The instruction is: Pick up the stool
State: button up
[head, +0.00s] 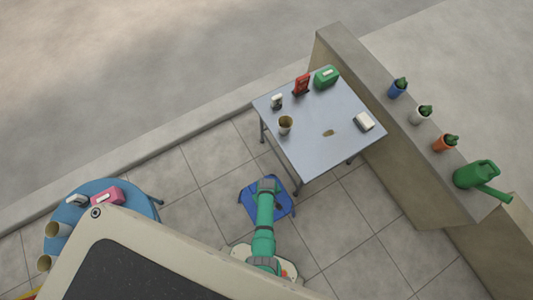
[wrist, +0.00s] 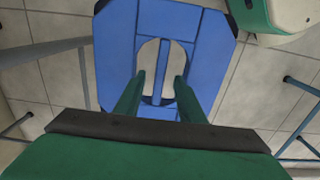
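The blue stool (head: 250,204) stands on the tiled floor in front of the grey table, partly hidden by my green arm in the head view. In the wrist view the stool's blue seat (wrist: 205,45) fills the upper middle. It has an oval opening with a blue bar (wrist: 160,80) down its middle. My gripper (wrist: 159,78) is open over this opening, one finger on each side of the bar, with gaps showing. How far the fingertips are from the seat in height I cannot tell. In the head view my gripper (head: 268,186) is above the stool.
A grey table (head: 325,150) with cups and boxes stands behind the stool. A round blue table (head: 135,190) is at left. A low wall (head: 400,140) with potted plants and a green watering can (head: 475,174) runs along the right.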

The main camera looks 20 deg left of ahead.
jog(key=shift+f, duration=1.5)
jog(key=shift+c, duration=0.6)
grip_shut()
jog(key=shift+w, duration=0.1)
